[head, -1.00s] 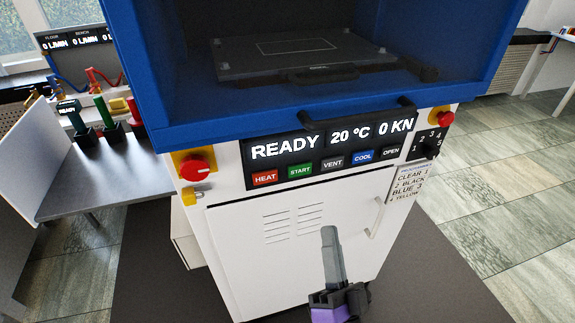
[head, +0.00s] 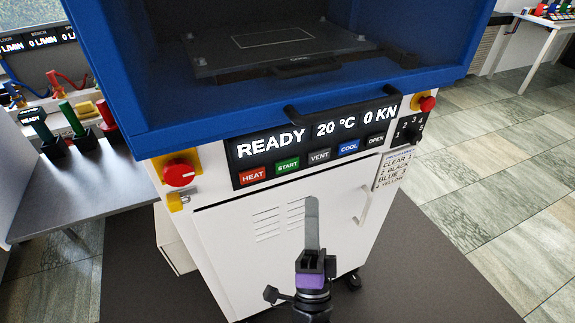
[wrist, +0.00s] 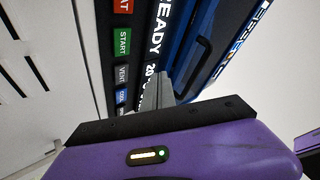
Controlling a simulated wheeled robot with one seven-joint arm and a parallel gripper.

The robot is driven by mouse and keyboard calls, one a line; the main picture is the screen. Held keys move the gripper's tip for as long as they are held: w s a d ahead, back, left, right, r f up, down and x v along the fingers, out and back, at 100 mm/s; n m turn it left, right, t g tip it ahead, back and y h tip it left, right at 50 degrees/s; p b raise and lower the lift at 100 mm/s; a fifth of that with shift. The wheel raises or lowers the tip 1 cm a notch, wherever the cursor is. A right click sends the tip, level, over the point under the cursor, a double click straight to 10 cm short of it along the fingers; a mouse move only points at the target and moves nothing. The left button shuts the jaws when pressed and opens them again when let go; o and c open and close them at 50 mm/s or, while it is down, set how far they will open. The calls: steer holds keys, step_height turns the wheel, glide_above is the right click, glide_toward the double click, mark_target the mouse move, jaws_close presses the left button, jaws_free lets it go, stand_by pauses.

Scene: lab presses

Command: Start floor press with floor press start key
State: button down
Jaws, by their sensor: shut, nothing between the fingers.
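The floor press (head: 240,220) is a white cabinet with a blue hood (head: 120,100) on top. Its black panel reads READY, 20 °C, 0 KN. The green START key (head: 287,165) sits between the red HEAT key (head: 253,176) and the grey VENT key (head: 319,156). START also shows in the wrist view (wrist: 122,41), left of the fingers. My gripper (head: 312,203) is shut and empty, its fingers pointing up in front of the cabinet door, below the key row in the head view. The fingers also show in the wrist view (wrist: 158,92).
A red rotary switch (head: 179,173) is on the panel's left and a red button (head: 427,104) on its right. A handle (head: 350,106) juts out above the display. A side table (head: 90,190) with bench gear stands at the left. The floor at right is clear.

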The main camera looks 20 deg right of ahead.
mark_target(287, 165)
steer(key=w+b, duration=0.2)
steer(key=w, duration=0.6)
steer(key=shift+w, duration=0.2)
stand_by(1.9)
steer(key=shift+w+b, duration=0.3)
steer(key=shift+b, duration=0.15)
